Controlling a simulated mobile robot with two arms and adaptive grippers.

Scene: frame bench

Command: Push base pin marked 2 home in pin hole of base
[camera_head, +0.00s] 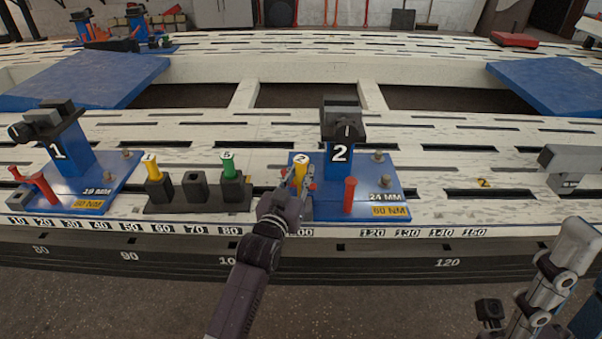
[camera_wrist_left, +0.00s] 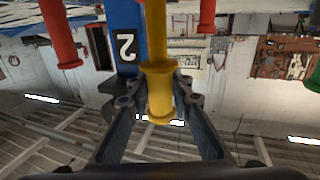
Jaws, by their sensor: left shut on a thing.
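The yellow base pin marked 2 (camera_head: 301,168) stands roughly upright at the left edge of the blue base marked 2 (camera_head: 375,181). My left gripper (camera_head: 298,186) is shut on this pin, reaching in from the front. In the left wrist view, the yellow pin (camera_wrist_left: 158,78) sits between both fingers (camera_wrist_left: 159,94), with the blue post marked 2 (camera_wrist_left: 128,45) just behind it. The pin's lower end and the pin hole are hidden, so I cannot tell how deep it sits. The fingers of my right gripper cannot be made out.
A red pin (camera_head: 349,194) stands on base 2 just right of my left gripper. A black holder (camera_head: 193,206) with a yellow and a green pin (camera_head: 228,166) is to the left. The blue base marked 1 (camera_head: 100,182) stands further left. The bench right of base 2 is mostly clear.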

